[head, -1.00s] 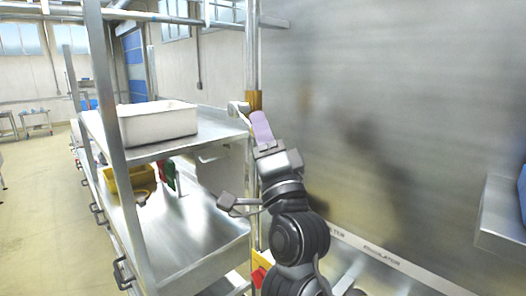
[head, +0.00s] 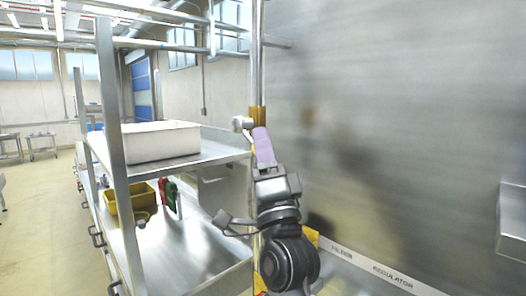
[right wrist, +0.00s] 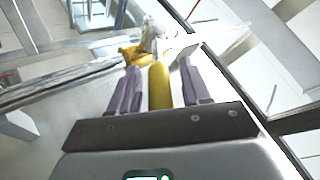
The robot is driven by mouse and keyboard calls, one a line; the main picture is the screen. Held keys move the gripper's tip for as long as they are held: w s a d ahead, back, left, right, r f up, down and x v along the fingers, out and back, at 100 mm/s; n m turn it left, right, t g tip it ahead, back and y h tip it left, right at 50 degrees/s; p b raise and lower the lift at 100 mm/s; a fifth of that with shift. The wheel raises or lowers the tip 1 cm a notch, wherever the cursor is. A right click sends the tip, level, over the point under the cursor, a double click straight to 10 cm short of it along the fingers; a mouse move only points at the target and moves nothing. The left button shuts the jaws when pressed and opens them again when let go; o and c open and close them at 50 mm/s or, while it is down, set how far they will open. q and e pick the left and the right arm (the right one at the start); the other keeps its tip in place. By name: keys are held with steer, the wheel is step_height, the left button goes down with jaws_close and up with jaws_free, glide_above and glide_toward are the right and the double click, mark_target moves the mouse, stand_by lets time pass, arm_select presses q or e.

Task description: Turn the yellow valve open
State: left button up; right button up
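A yellow bar, which looks like the valve's handle (right wrist: 159,88), runs between the two purple fingers of my right gripper (right wrist: 158,90) in the right wrist view. The fingers are spread, with a visible gap on each side of the bar. A pale valve body (right wrist: 155,32) with yellow parts lies beyond the fingertips. In the head view the pale valve part (head: 242,123) sits by the vertical pipe, just left of my right gripper's fingertips (head: 261,132). The fingers hide most of the handle there. My left gripper is not in view.
A steel shelf unit stands left, with a white bin (head: 160,143) on its upper shelf (head: 215,150). A yellow bin (head: 125,203) and green and red items (head: 170,195) are on the lower shelf. A large metal wall (head: 400,110) is close on the right.

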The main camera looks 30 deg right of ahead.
steer(key=shift+y, duration=0.3)
steer(key=shift+s+a+f, duration=0.1)
steer(key=shift+s+f, duration=0.15)
steer(key=shift+f, duration=0.15)
steer(key=b+v, duration=0.3)
steer(key=v, duration=0.7)
steer(key=shift+r, duration=0.1)
steer(key=shift+c, duration=0.4)
